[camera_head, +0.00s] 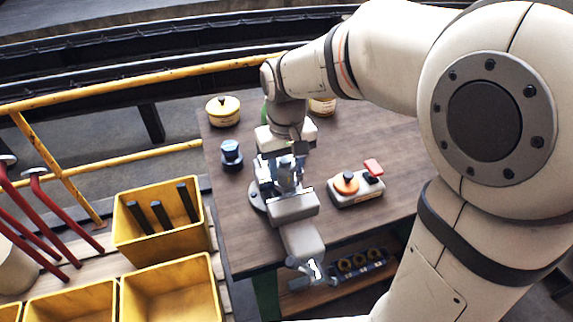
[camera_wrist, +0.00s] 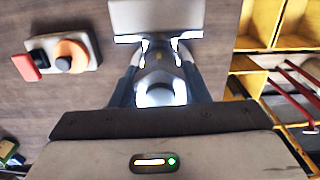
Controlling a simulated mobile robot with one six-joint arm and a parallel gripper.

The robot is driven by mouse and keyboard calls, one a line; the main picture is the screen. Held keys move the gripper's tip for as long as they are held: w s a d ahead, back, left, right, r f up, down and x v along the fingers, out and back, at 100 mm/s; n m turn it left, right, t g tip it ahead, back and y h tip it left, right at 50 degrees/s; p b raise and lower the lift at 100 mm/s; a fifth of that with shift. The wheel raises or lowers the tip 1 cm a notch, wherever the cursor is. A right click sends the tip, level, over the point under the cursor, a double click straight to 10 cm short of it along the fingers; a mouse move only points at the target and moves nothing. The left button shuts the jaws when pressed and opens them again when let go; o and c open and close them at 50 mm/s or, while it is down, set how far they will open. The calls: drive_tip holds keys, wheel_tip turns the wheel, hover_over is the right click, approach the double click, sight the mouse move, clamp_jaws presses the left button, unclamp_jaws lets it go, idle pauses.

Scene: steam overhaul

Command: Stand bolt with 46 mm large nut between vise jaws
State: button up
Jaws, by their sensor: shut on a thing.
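My gripper (camera_head: 284,174) is over the grey vise (camera_head: 294,208) on the workbench, pointing down. In the wrist view its two blue-grey fingers (camera_wrist: 160,90) are closed on a shiny metal piece, the bolt with the large nut (camera_wrist: 160,97), seen from above. The vise's bright jaw edges (camera_wrist: 158,40) show just beyond the fingers. The bolt's lower end is hidden, so I cannot tell whether it is between the jaws or touching them. In the head view the fingers and wrist cover most of the bolt.
A control box (camera_head: 356,188) with an orange knob and red part stands right of the vise. A blue-topped dark piece (camera_head: 231,153) and a yellow round tin (camera_head: 223,110) stand left. Yellow bins (camera_head: 165,245), one holding dark bars, and a yellow railing (camera_head: 150,78) lie beyond the bench's left side.

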sight(286, 179)
drive_tip(key=shift+f+b, duration=1.25)
drive_tip(key=shift+f, duration=0.45)
drive_tip(key=o, duration=1.4)
drive_tip(key=shift+c, duration=0.2)
drive_tip(key=shift+r+p, duration=3.15)
drive_tip(key=shift+r, duration=0.9)
drive_tip(key=s+d+r+m+t, duration=0.2)
drive_tip(key=s+d+m+t, duration=0.1)
drive_tip(key=s+d, duration=0.9)
drive_tip(key=shift+s+d, duration=0.2)
